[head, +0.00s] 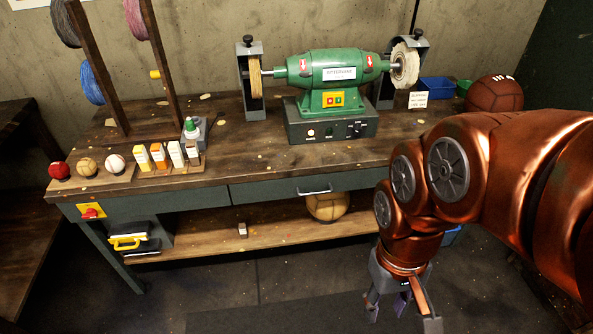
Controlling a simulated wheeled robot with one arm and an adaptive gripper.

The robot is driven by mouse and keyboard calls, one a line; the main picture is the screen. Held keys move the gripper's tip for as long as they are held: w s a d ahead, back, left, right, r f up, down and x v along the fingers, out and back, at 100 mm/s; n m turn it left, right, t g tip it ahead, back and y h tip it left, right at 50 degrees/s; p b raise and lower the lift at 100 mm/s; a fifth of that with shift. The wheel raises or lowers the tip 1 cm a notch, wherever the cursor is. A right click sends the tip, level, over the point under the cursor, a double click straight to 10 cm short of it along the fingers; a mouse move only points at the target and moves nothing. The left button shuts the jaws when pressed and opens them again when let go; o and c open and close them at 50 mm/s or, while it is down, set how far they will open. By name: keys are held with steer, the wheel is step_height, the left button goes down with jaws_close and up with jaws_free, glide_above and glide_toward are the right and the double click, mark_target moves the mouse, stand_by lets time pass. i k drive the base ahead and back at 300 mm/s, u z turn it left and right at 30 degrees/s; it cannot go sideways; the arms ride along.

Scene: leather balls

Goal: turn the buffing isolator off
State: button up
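A red rotary switch on a yellow plate (91,212), which looks like the isolator, is mounted on the bench's front face at the far left, below the balls. Its red handle looks roughly horizontal, but its markings are too small to read. A green buffing machine (331,72) stands on the bench, on a dark control box (332,127) with knobs. My gripper (402,312) hangs pointing down in front of the bench at the lower right, far from the red switch. Its fingers are apart, and nothing shows between them.
The bench (210,195) carries three small balls (88,166), several bottles (166,156) and a spool rack (125,80). A tan ball (328,206) is on the lower shelf. The floor in front (260,290) is clear.

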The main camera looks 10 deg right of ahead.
mark_target(90, 212)
steer(key=u, duration=1.6)
